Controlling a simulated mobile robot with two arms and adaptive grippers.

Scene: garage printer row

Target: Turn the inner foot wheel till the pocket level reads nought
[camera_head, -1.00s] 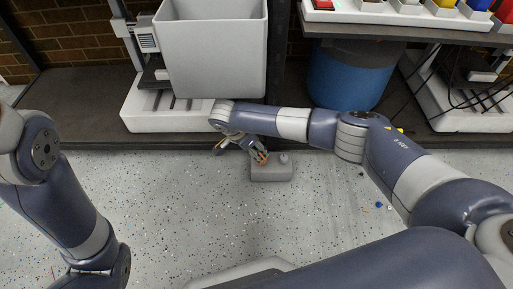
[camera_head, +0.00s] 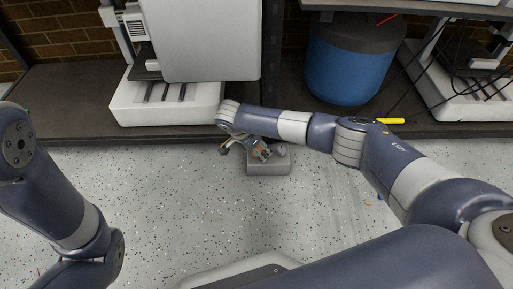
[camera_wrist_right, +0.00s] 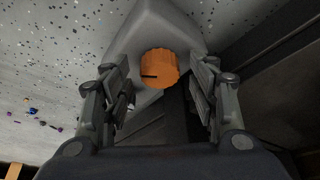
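The foot wheel (camera_wrist_right: 159,68) is an orange ribbed knob with a dark mark pointing left in the right wrist view. It sits on a grey foot block (camera_wrist_right: 150,25), which also shows on the floor in the head view (camera_head: 268,168). My right gripper (camera_wrist_right: 163,82) is open, with one finger to each side of the wheel and gaps showing. In the head view my right gripper (camera_head: 258,151) is at the block's upper left and partly hides the wheel. I cannot make out a pocket level or any reading. My left gripper is out of view.
A low dark shelf (camera_head: 75,105) runs behind the block. The speckled floor (camera_head: 180,210) in front is mostly clear.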

